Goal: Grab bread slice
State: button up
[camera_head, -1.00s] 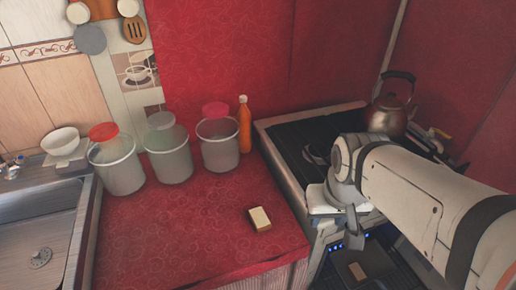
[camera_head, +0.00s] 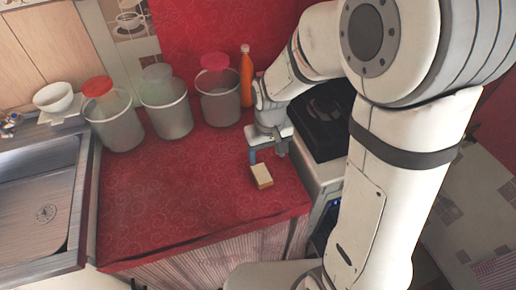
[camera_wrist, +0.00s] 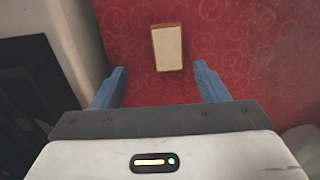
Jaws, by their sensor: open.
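The bread slice (camera_head: 261,176) is a small pale block with a brown edge, lying on the red patterned counter (camera_head: 180,215) near its right side. My gripper (camera_head: 268,156) is just behind the bread in the head view, pointing down. In the wrist view the bread slice (camera_wrist: 167,47) lies beyond the two blue fingertips of my gripper (camera_wrist: 161,74), roughly centred between them. The fingers are apart with nothing between them. My gripper's height above the counter is hard to tell.
Three grey bins with lids, one bin (camera_head: 219,103) nearest my arm, stand along the back wall. An orange bottle (camera_head: 246,78) stands beside it. A black stove (camera_head: 322,122) is to the right, a sink (camera_head: 40,200) to the left. The counter's front left is clear.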

aim_at(262, 175)
jog(key=f, duration=0.3)
jog(key=a+f, duration=0.1)
jog(key=f, duration=0.5)
jog(key=shift+a+f, duration=0.2)
jog(key=shift+f, duration=0.15)
jog(key=shift+c, duration=0.4)
jog(key=c, duration=1)
